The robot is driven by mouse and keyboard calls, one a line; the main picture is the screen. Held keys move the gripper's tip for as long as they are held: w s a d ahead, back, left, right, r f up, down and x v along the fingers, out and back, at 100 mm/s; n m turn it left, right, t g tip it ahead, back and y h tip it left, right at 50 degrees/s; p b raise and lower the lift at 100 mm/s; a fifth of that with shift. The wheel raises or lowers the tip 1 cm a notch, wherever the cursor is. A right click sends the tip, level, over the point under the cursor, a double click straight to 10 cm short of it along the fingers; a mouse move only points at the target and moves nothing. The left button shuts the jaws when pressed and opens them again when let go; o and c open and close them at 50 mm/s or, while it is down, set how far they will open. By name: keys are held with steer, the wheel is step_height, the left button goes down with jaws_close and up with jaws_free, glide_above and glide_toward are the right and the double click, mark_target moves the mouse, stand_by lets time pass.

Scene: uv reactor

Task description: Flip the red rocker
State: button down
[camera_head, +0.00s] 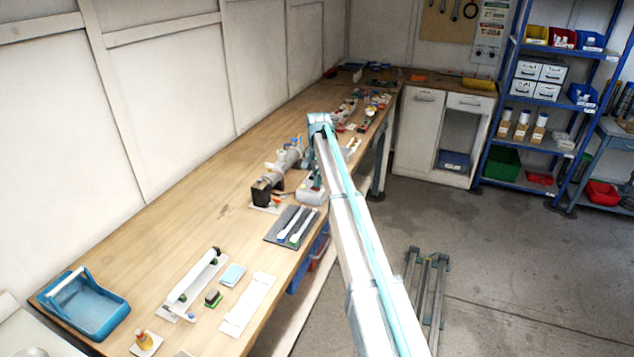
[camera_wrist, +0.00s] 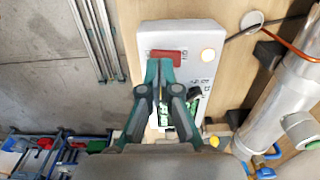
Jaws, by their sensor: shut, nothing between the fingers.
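The red rocker (camera_wrist: 172,54) sits near the top end of a white control box (camera_wrist: 193,34) in the wrist view. My gripper (camera_wrist: 160,64) is shut and empty. Its fingertips overlap the rocker's lower left edge in the picture; I cannot tell whether they touch it. The gripper covers the middle of the box, where some green shows between the fingers. In the head view the white box (camera_head: 309,197) stands near the bench's front edge, partly behind my arm; the rocker cannot be made out there.
A grey cylinder (camera_wrist: 282,102) and an orange cable (camera_wrist: 297,46) lie further right. In the head view, a dark tray with white-handled tools (camera_head: 277,233) lies nearer on the wooden bench (camera_head: 222,205).

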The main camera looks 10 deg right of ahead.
mark_target(317, 188)
step_height(317, 188, up, 13)
steer(key=b, duration=0.2)
steer(key=shift+s, duration=0.1)
